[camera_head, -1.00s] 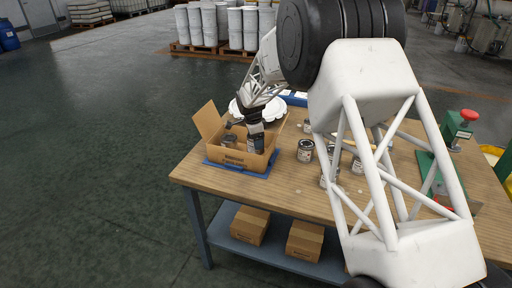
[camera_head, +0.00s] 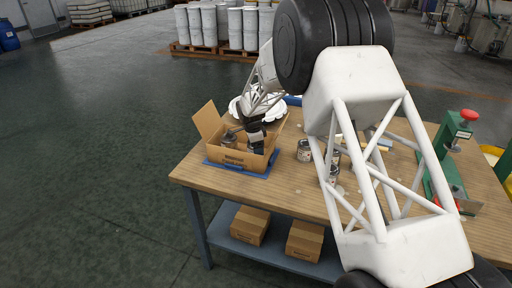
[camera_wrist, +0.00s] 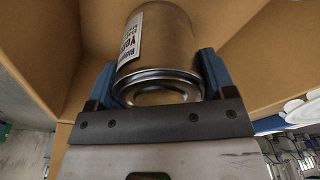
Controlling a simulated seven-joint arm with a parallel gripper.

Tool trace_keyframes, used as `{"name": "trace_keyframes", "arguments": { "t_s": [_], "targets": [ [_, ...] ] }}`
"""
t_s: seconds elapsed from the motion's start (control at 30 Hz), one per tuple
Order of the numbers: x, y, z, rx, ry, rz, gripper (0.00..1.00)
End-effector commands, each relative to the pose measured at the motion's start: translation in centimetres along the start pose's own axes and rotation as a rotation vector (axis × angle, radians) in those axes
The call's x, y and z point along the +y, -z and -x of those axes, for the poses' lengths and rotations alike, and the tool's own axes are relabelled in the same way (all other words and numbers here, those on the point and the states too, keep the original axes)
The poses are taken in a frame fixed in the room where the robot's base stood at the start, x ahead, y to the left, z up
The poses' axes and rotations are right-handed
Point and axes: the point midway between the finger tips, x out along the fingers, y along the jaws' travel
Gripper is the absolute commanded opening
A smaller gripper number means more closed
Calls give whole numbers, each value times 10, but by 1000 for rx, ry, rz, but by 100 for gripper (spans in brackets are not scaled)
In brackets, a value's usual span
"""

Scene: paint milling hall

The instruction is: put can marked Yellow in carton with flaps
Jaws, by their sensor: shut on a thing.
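The metal can (camera_wrist: 165,45) sits between the blue fingers of my gripper (camera_wrist: 160,82) in the wrist view. Its white label is turned to the left and partly legible, seeming to begin with "Ye". My gripper is shut on this can. The carton with flaps (camera_head: 258,163) stands open at the left end of the table, and its cardboard walls surround the can in the wrist view. In the head view the grey can (camera_head: 229,141) shows inside the carton, beside my gripper (camera_head: 240,134). Whether the can touches the carton floor is hidden.
The carton stands on a blue mat (camera_head: 262,174) on the wooden table (camera_head: 290,195). Several other cans, one a labelled can (camera_head: 304,151), stand to the right, partly behind my arm. A green press with a red knob (camera_head: 468,115) is at the right. Closed boxes (camera_head: 250,225) lie on the lower shelf.

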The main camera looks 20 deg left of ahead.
Motion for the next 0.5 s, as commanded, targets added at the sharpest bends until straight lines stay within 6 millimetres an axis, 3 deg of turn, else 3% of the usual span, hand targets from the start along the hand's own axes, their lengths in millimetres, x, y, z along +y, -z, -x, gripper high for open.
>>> {"name": "trace_keyframes", "arguments": {
  "t_s": [0.07,0.1,0.2,0.5],
  "targets": [
    [0,0,-2,0,0,0,37],
    [0,0,-2,0,0,0,82],
    [0,0,-2,0,0,0,97],
    [0,0,-1,0,0,0,100]
  ]
}}
